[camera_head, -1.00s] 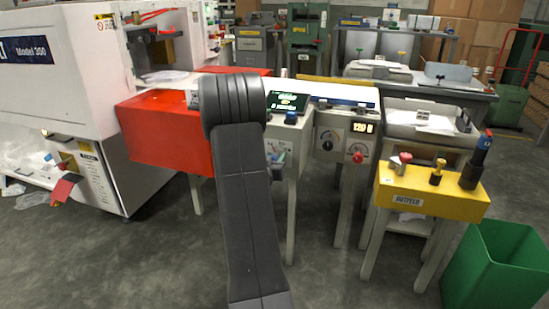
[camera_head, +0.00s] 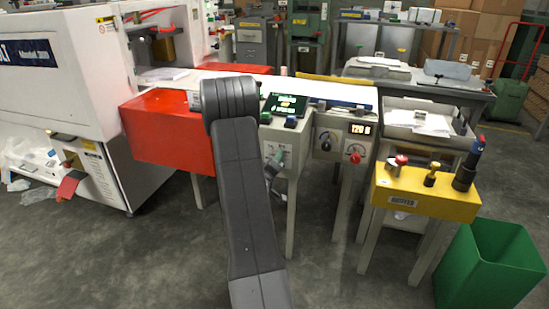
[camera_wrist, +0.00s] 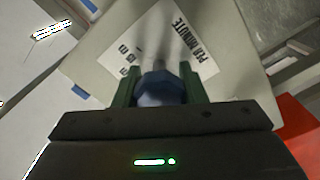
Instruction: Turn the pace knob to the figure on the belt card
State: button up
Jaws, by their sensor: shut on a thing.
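The pace knob (camera_wrist: 160,90) is blue and faceted, on a pale panel with a white label reading "PER MINUTE" in the wrist view. More figures on the label's other side are partly hidden and too blurred to read. My gripper (camera_wrist: 160,97) is shut on the knob, a green finger on each side. In the head view my dark arm crosses the front of the pale panel (camera_head: 272,141) and hides most of the gripper and the knob. A small white card (camera_head: 194,100) stands by the red box; its writing is unreadable and I cannot tell whether it is the belt card.
The red box (camera_head: 165,130) is left of my arm. Open floor lies in front.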

jog(key=shift+n, duration=0.6)
jog(key=shift+p, duration=0.3)
jog(key=o, duration=1)
jog(key=p+v, duration=0.1)
jog(key=v, duration=1.3)
jog(key=shift+w, duration=0.1)
